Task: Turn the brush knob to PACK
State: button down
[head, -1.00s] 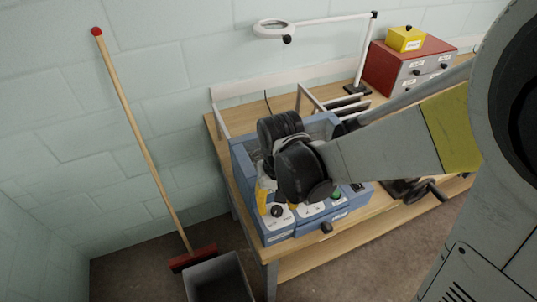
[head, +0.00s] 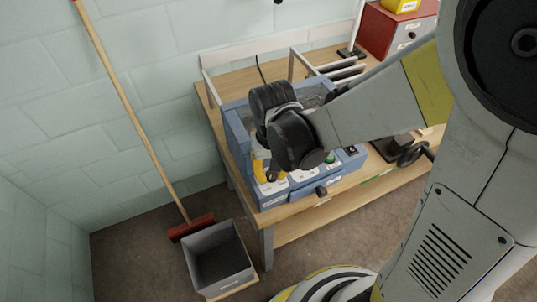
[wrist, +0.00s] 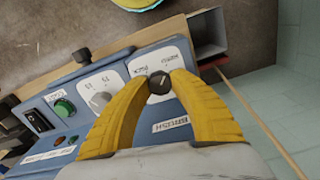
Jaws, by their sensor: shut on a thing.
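The brush knob (wrist: 159,84) is a round black knob with a thin light mark, on a white dial plate (wrist: 153,62) of the blue machine's front panel. A label reading BRUSH (wrist: 171,124) shows upside down beside it. My gripper (wrist: 160,81) has curved yellow fingers, one on each side of the knob, shut on it. The words on the dial are small and upside down, so I cannot tell which one the mark points to. In the head view, the knob (head: 272,177) shows just below the yellow fingers, and my black wrist hides part of the blue machine (head: 238,128).
A second dial with a grey knob (wrist: 100,99), a green button (wrist: 64,107) and a black switch (wrist: 39,121) sit along the panel. A black front knob (head: 321,191) sticks out. A grey bin (head: 218,257) and a broom (head: 140,125) stand left of the wooden table.

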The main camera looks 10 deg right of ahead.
jog(key=shift+n, duration=0.3)
jog(key=n, duration=0.3)
jog(key=shift+n+b, duration=0.3)
jog(key=shift+n, duration=2.2)
jog(key=c, duration=1.1)
grip_release()
